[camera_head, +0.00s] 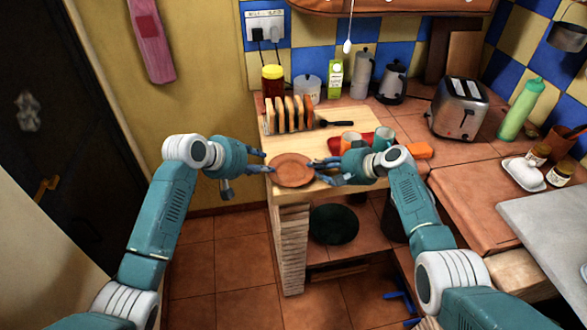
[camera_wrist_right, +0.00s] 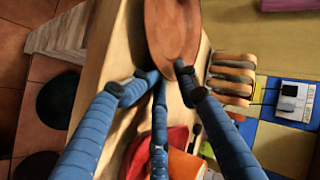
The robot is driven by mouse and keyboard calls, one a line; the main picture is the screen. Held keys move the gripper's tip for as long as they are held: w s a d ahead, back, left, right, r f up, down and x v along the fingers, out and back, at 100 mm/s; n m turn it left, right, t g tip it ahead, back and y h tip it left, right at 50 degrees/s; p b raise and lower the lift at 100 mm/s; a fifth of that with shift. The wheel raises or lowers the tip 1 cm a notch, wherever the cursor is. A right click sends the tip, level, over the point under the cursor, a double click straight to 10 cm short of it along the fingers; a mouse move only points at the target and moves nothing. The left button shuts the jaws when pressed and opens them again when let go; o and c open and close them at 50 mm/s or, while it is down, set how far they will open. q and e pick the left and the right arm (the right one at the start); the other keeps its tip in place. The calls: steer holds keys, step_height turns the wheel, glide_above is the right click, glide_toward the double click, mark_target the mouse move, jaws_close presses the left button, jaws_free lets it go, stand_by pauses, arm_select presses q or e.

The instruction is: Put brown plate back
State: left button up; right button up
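The brown plate (camera_head: 291,169) lies flat, or nearly so, at the front end of the light wooden board (camera_head: 352,176). My left gripper (camera_head: 268,162) is open at the plate's left edge, its fingertips close to the rim; I cannot tell if they touch. My right gripper (camera_head: 315,171) is at the plate's right edge with its fingers spread. In the right wrist view the plate (camera_wrist_right: 172,28) is just beyond the spread fingers (camera_wrist_right: 150,80), and one fingertip overlaps its rim. A slotted wooden rack (camera_head: 290,113) stands behind the plate on the board.
A red item (camera_head: 336,143), cups (camera_head: 384,137) and an orange block (camera_head: 418,151) are beside my right gripper. A black spatula (camera_head: 337,123) lies by the rack. Jars and canisters line the wall; a toaster (camera_head: 458,108) stands right. Open floor (camera_head: 215,250) lies left of the counter.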

steer(key=shift+s+d+f, duration=0.45)
steer(key=shift+d, duration=0.2)
steer(key=v, duration=0.6)
steer(key=shift+w+a+r, duration=0.1)
steer(key=shift+w+r, duration=0.2)
steer(key=shift+r, duration=0.1)
steer(key=shift+s+r, duration=0.25)
steer(key=shift+r, duration=0.3)
